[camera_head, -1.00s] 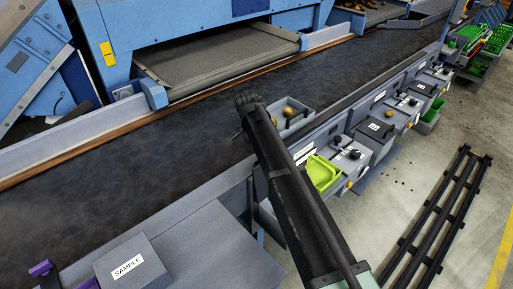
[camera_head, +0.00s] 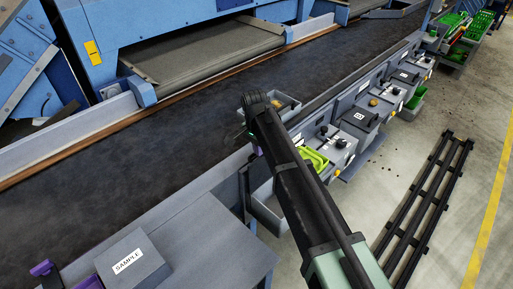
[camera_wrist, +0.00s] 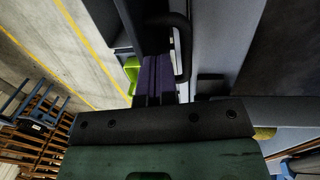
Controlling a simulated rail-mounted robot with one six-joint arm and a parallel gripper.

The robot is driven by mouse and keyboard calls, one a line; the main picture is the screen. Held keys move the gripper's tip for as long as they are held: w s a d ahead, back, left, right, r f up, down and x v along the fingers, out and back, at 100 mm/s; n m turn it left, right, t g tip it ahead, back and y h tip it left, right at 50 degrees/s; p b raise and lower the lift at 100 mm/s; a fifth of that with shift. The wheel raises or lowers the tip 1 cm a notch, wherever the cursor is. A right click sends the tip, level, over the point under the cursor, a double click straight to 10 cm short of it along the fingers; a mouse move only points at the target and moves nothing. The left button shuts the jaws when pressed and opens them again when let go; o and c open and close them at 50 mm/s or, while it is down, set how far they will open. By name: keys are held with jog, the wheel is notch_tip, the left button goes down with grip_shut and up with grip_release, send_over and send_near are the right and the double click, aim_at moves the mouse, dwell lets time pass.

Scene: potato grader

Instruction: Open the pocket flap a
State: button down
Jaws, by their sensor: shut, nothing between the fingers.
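My gripper's purple fingers (camera_wrist: 157,75) are together and empty in the wrist view. In the head view only a bit of purple at my gripper (camera_head: 257,150) shows below the dark wrist, beside the conveyor's near side. A black bar handle (camera_wrist: 183,45) stands close beside the fingertips in the wrist view; I cannot tell whether they touch. Several grey pockets line the conveyor's near side in the head view. One has a dark, labelled lid (camera_head: 360,115) that looks closed. No letter "a" is readable, and my arm hides the nearest pocket front, so I cannot tell flap a's state.
A lime green bin (camera_head: 317,158) sits partly behind my arm; it also shows in the wrist view (camera_wrist: 131,70). A grey tray (camera_head: 288,107) lies beyond my wrist. A SAMPLE box (camera_head: 132,262) stands at lower left. A black rack (camera_head: 425,195) lies on the floor at right.

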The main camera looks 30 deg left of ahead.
jog(key=a, duration=0.1)
jog(key=w+a, duration=0.1)
jog(key=a, duration=0.2)
jog(key=shift+w+a+r, duration=0.2)
jog(key=shift+w+r, duration=0.05)
jog(key=shift+w, duration=0.05)
notch_tip(320, 180, up, 9)
jog(key=a+p, duration=0.2)
jog(key=p, duration=0.7)
jog(key=shift+w+p, duration=0.2)
jog(key=shift+p, duration=0.1)
